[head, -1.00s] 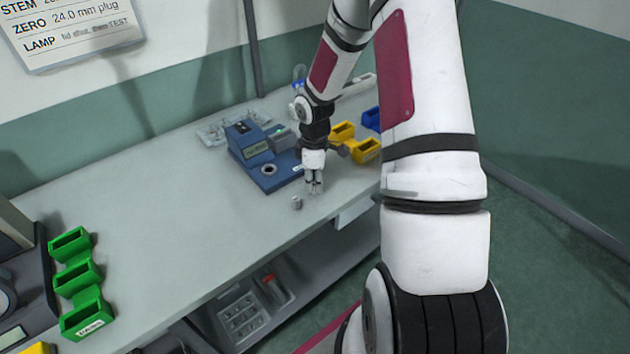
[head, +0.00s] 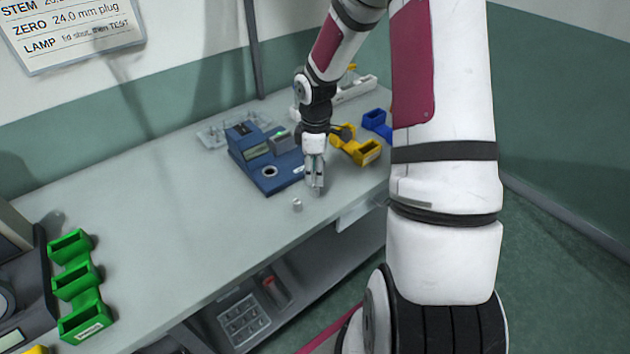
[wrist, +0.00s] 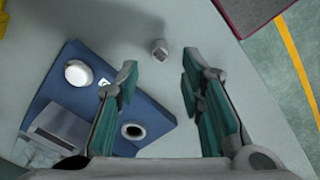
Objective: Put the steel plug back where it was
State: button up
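The steel plug (head: 297,204) is a small grey cylinder on the bench top, in front of the blue device (head: 262,181). In the wrist view the plug (wrist: 160,49) lies beyond the fingertips, roughly in line with the gap between them, and nothing touches it. My gripper (head: 316,190) points down just to the right of the plug in the head view. In the wrist view my gripper (wrist: 160,75) is open and empty. The blue device (wrist: 165,118) shows a round dark hole and a pale round disc on its top.
Yellow bins (head: 368,153) and a blue bin (head: 377,121) stand behind and right of my gripper. A clear tray (head: 213,133) lies behind the device. Green bins (head: 84,322) stand far left. The bench's front edge is close to the plug; the bench left of it is clear.

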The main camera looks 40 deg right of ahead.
notch_tip(320, 180, up, 7)
notch_tip(320, 180, up, 10)
jog(key=m+t+h, duration=0.1)
jog(key=m+h, duration=0.1)
send_over(315, 187)
jog(key=s+a, duration=0.3)
jog(key=a, duration=0.2)
jog(key=s+a+r+m+t+y, duration=0.1)
jog(key=s+a+r+m+t, duration=0.1)
jog(key=s+a+r, duration=0.4)
jog(key=s+a+r+m+t+y, duration=0.1)
jog(key=s+a+r+m, duration=0.4)
jog(key=s, duration=0.6)
notch_tip(315, 187, up, 2)
jog(key=shift+s+a+t, duration=0.2)
jog(key=shift+a+t, duration=0.6)
jog(key=shift+a, duration=0.2)
